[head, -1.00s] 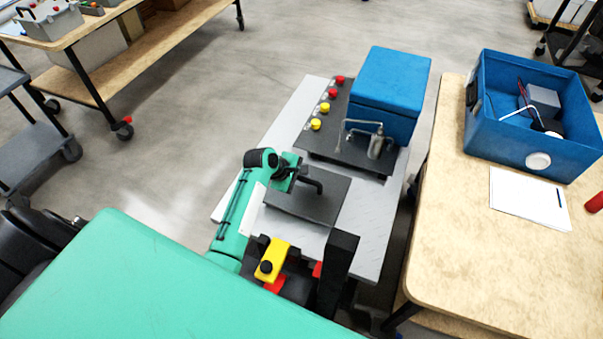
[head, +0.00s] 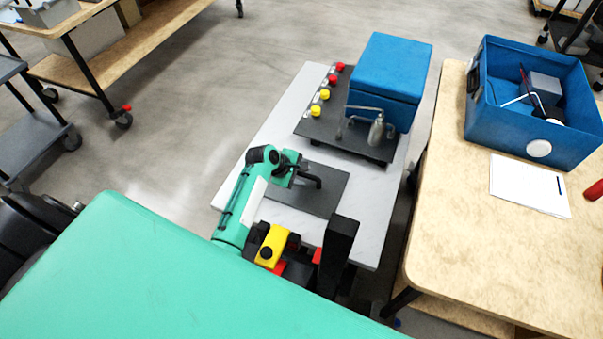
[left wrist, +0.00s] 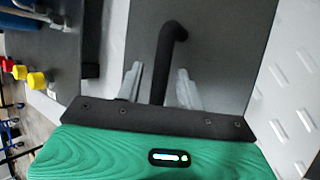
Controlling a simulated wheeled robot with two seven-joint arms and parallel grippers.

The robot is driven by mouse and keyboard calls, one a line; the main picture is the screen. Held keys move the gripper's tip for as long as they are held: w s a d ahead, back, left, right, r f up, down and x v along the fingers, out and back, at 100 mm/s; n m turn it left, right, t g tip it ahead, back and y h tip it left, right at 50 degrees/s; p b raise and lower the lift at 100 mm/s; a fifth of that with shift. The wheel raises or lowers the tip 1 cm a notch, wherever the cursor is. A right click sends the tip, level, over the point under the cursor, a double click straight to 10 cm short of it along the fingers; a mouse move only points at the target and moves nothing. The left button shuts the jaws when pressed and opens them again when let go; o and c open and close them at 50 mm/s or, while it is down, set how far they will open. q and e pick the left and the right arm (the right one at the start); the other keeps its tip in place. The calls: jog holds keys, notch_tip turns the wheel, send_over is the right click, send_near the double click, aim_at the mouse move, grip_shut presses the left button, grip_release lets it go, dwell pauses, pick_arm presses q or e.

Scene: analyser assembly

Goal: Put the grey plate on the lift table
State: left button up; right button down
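The grey plate (head: 328,202) is a dark flat sheet with a black bar handle (head: 314,178). It lies flat on the light grey top of the lift table (head: 376,230), towards its near end. My left gripper (head: 300,174) is at the handle. In the left wrist view, its two pale fingertips (left wrist: 158,86) stand apart on either side of the black handle (left wrist: 165,62), with gaps showing between them and the bar. The plate (left wrist: 222,45) fills the middle of that view. My right gripper is in neither view.
A dark panel (head: 318,118) with red and yellow buttons and a blue box (head: 388,68) stand at the table's far end. A yellow box with a black button (head: 272,246) and a black post (head: 338,250) are at the near edge. A wooden bench (head: 450,240) stands to the right.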

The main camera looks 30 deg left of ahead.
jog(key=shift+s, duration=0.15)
pick_arm(q)
jog(key=v, duration=1.2)
jog(key=shift+p, duration=0.45)
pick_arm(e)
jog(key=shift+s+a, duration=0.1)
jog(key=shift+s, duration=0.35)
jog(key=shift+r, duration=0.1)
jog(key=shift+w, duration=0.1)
